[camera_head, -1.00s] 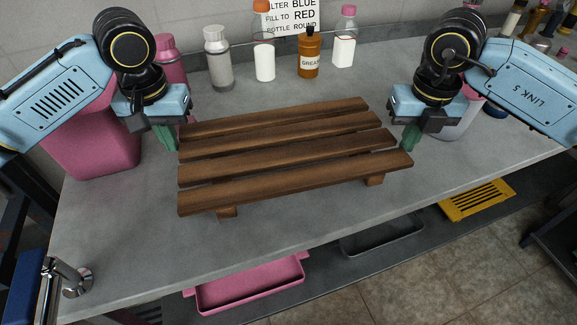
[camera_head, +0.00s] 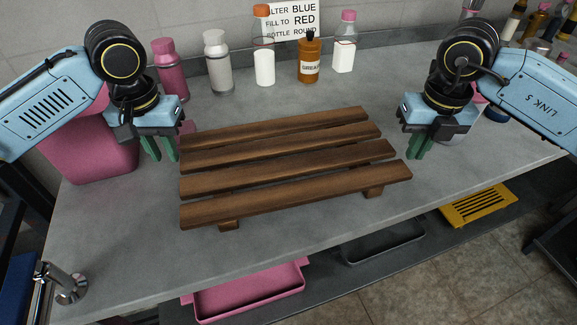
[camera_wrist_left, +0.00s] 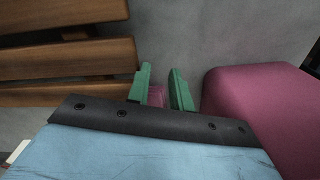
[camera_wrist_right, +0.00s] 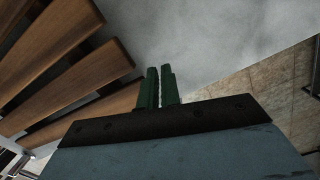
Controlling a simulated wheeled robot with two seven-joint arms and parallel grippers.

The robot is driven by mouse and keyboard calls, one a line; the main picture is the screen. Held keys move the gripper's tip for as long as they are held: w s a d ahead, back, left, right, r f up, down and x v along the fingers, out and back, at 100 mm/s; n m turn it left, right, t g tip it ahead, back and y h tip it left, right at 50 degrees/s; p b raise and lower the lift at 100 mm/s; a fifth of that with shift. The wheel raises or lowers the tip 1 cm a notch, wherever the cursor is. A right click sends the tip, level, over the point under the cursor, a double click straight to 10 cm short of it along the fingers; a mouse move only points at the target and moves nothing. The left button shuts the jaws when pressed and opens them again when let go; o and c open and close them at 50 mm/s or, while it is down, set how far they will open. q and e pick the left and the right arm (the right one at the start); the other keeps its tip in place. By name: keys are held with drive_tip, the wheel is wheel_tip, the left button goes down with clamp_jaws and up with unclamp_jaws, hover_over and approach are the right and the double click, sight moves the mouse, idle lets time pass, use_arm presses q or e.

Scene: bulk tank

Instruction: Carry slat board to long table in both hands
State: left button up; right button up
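The slat board (camera_head: 290,165), several brown wooden slats on short cross feet, lies on the grey long table (camera_head: 330,235), its slats running left to right. My left gripper (camera_head: 160,149) is just off the board's left end, its green fingers parted and empty; they also show in the left wrist view (camera_wrist_left: 160,92), beside the slat ends. My right gripper (camera_head: 418,147) is just off the right end. Its fingers are a little apart with nothing between them, as the right wrist view (camera_wrist_right: 160,88) also shows.
A pink container (camera_head: 90,150) stands left of the board. Bottles, including an amber one (camera_head: 309,62), line the back wall. A metal tap (camera_head: 70,285) is at the front left. A pink tray (camera_head: 250,292) and a yellow crate (camera_head: 478,205) sit below the tabletop. The table's front strip is clear.

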drive_tip(key=o, duration=0.3)
drive_tip(key=shift+r, duration=0.1)
use_arm(q)
wheel_tip(320, 180, up, 12)
drive_tip(key=shift+s, duration=0.35)
use_arm(e)
wheel_tip(320, 180, up, 12)
drive_tip(key=shift+s, duration=0.45)
drive_tip(key=shift+d, duration=0.1)
